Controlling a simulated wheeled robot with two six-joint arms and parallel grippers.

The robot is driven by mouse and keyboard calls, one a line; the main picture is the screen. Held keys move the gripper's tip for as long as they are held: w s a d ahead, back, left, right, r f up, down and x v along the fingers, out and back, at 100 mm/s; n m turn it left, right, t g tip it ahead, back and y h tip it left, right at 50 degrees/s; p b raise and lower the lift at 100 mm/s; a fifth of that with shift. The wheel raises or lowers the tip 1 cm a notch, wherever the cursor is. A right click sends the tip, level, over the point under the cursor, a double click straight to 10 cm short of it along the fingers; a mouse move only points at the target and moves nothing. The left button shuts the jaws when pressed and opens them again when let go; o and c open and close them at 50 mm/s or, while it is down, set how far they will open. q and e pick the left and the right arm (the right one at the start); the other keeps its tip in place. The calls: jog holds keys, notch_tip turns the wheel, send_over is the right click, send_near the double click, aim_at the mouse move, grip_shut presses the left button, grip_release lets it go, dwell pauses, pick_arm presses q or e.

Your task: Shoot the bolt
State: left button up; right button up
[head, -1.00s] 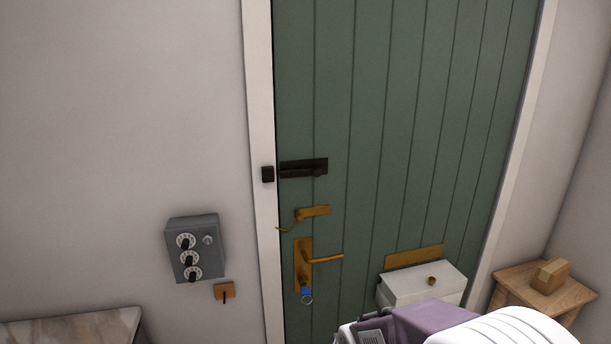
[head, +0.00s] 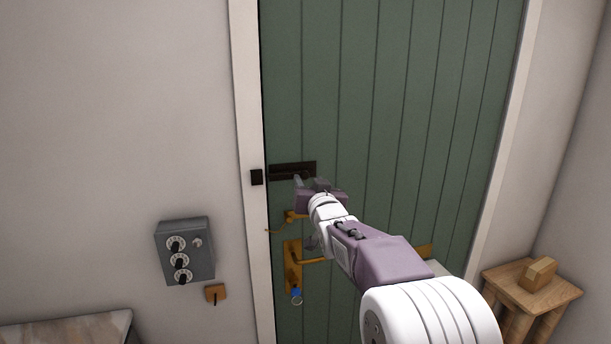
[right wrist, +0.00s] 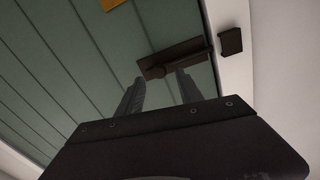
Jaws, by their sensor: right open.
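The dark bolt (head: 291,170) is mounted flat on the green door near its left edge, and its dark keeper (head: 257,177) sits on the white frame. A gap shows between bolt and keeper. In the right wrist view the bolt (right wrist: 172,57) and the keeper (right wrist: 230,41) lie just past my fingertips. My right gripper (head: 309,184) is in front of the door at the bolt's lower side, covering part of it. Its two fingers (right wrist: 158,85) are apart with nothing between them; I cannot tell whether they touch the bolt. My left gripper is not in view.
Below the bolt are a brass latch (head: 292,216) and a brass handle plate (head: 292,265) with a blue-tagged key. A grey dial box (head: 185,250) hangs on the left wall. A wooden stool (head: 530,290) bearing a wooden block stands right.

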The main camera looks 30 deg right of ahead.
aim_at(305, 177)
jog(key=x, duration=0.3)
jog(key=shift+w+f, duration=0.1)
grip_shut()
dwell(1.4)
